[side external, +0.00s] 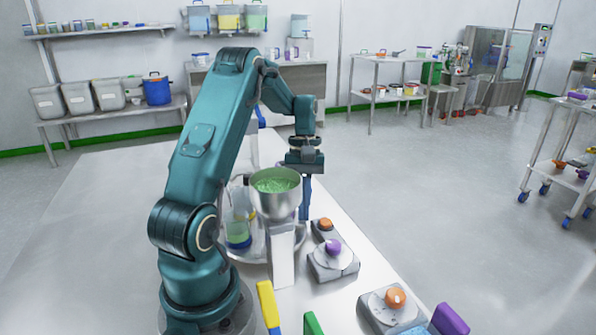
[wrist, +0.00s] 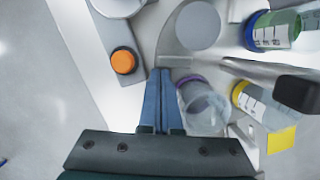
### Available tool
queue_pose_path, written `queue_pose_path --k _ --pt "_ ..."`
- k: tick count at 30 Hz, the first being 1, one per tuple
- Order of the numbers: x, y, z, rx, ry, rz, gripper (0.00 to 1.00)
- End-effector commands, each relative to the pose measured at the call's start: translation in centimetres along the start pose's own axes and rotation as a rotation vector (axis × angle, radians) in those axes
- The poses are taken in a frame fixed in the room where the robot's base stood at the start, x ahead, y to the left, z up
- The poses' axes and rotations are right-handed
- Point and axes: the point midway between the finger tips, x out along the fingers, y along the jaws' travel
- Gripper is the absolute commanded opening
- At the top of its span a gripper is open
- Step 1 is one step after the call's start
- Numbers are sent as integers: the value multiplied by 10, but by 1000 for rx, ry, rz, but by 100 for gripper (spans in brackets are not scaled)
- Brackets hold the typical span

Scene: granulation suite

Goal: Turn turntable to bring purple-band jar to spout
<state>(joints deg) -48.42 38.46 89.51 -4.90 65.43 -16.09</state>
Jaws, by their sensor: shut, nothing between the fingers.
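The turntable is a pale metal disc; its rim shows at the front left in the side view (side external: 243,256) and curves past my fingertips in the wrist view (wrist: 172,38). The clear purple-band jar (wrist: 205,106) stands just right of my gripper (wrist: 160,72); I cannot tell whether they touch. In the side view my gripper (side external: 305,214) points down behind the hopper, its blue fingers closed and empty.
A small box with an orange button (wrist: 123,61) lies left of my fingers. A purple-knob dial (side external: 333,249) and an orange-knob dial (side external: 394,299) stand on the bench's right edge. The bench's left side (side external: 100,230) is clear.

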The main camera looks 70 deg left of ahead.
Motion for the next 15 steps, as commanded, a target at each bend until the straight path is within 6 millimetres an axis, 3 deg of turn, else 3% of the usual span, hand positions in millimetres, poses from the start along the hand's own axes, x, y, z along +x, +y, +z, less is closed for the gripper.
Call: queue_pose_path --k 15 --pt "4 4 17 177 0 -45 0"
